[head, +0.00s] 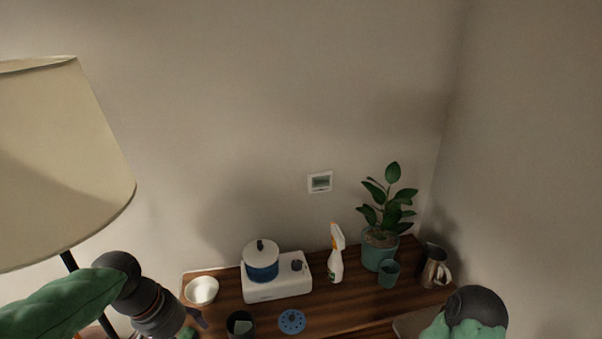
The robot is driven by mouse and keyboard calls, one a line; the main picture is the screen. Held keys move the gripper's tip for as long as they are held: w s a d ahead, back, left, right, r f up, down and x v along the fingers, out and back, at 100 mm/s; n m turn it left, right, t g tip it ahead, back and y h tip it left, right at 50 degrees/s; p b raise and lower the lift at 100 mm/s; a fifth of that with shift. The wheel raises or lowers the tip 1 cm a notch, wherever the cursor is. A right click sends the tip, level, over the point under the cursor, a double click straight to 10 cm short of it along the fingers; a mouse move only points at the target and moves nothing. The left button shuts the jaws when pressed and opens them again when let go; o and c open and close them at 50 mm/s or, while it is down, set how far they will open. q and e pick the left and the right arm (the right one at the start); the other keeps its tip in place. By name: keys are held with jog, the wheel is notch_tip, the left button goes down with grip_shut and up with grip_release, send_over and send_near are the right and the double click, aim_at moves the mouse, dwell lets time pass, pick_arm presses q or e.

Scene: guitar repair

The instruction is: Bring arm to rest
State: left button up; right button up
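My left arm comes in from the left edge, with a green sleeve and dark grey joints. Part of my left gripper (198,318) shows as a small dark piece at the bottom, left of a dark cup. Most of it is cut off or hidden, so I cannot tell whether it is open. My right arm shows only as a dark rounded joint with green covering at the bottom right. My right gripper is out of view.
A wooden table (348,312) carries a white bowl (202,290), a hot plate (279,286) with a pot (262,268), a spray bottle (336,262), a potted plant (379,251), cups and a metal pitcher (434,266). A lamp (60,160) stands left.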

pick_arm(q)
jog(key=w+d+f+n, duration=0.1)
jog(key=d+f, duration=0.3)
jog(key=f, duration=0.8)
jog(key=w+d+f, duration=0.1)
jog(key=d+f, duration=0.2)
jog(key=f, duration=0.9)
jog(key=s+d+f, duration=0.3)
jog(key=s+f, duration=0.3)
jog(key=f, duration=0.2)
jog(key=s+d+f+n+g+h, duration=0.1)
jog(key=s+d+f, duration=0.2)
jog(key=f, duration=0.6)
jog(key=s, duration=0.2)
jog(key=shift+s+d+n, duration=0.15)
jog(key=shift+s+n, duration=0.15)
jog(key=shift+s, duration=0.1)
